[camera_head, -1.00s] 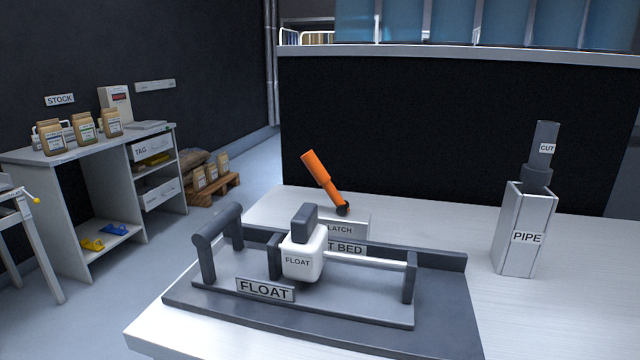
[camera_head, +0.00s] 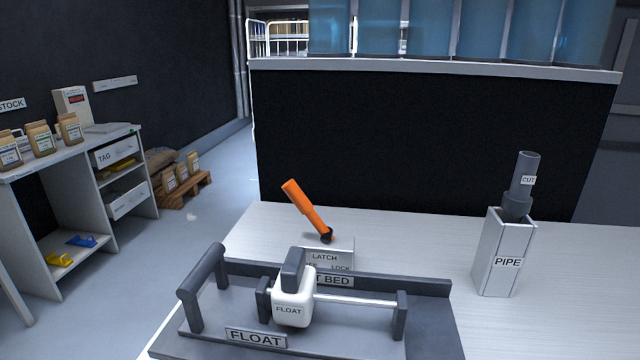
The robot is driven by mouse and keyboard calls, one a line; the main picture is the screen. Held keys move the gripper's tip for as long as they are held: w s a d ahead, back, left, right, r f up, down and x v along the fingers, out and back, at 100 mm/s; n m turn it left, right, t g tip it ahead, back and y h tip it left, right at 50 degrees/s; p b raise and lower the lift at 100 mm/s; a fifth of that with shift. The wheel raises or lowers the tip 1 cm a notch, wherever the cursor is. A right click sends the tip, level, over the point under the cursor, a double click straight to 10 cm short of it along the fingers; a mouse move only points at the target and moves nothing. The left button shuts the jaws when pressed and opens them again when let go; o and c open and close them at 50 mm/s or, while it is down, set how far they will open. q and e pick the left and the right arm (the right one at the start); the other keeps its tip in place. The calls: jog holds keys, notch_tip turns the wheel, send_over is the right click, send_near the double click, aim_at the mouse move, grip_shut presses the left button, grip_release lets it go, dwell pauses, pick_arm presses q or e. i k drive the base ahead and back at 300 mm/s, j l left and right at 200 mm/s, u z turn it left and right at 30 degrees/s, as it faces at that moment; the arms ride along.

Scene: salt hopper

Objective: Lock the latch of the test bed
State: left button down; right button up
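The latch has an orange lever (camera_head: 306,208) tilted up and to the left from a dark pivot. It stands behind a grey plate labelled LATCH (camera_head: 325,257), which also carries a LOCK mark at its right; the mark at its left is partly hidden. The lever leans toward the left side. The test bed (camera_head: 430,335) is a dark grey base on the white table, with its label partly covered by the white float block (camera_head: 293,303). The float sits on a horizontal rod. Neither of my grippers shows in the head view.
A square holder labelled PIPE (camera_head: 503,262) with a grey cut pipe (camera_head: 523,180) stands at the right of the table. A black panel (camera_head: 430,140) rises behind the table. A shelf desk (camera_head: 75,165) with bags stands at the left. The table around the lever is clear.

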aim_at(293, 191)
jog(key=i+j+z, duration=0.4)
jog(key=j, duration=0.25)
jog(key=i+j+z, duration=0.25)
jog(key=j, duration=0.15)
jog(key=i+j+z, duration=0.2)
jog(key=j, duration=0.2)
jog(key=i+j+z, duration=0.2)
jog(key=j, duration=0.2)
jog(key=j+z, duration=0.2)
jog(key=j, duration=0.25)
jog(key=j+z, duration=0.25)
jog(key=j, duration=0.2)
jog(key=i+j+z, duration=0.1)
jog(key=j+z, duration=0.3)
jog(key=j, duration=0.45)
jog(key=j+z, duration=0.4)
jog(key=j, duration=0.45)
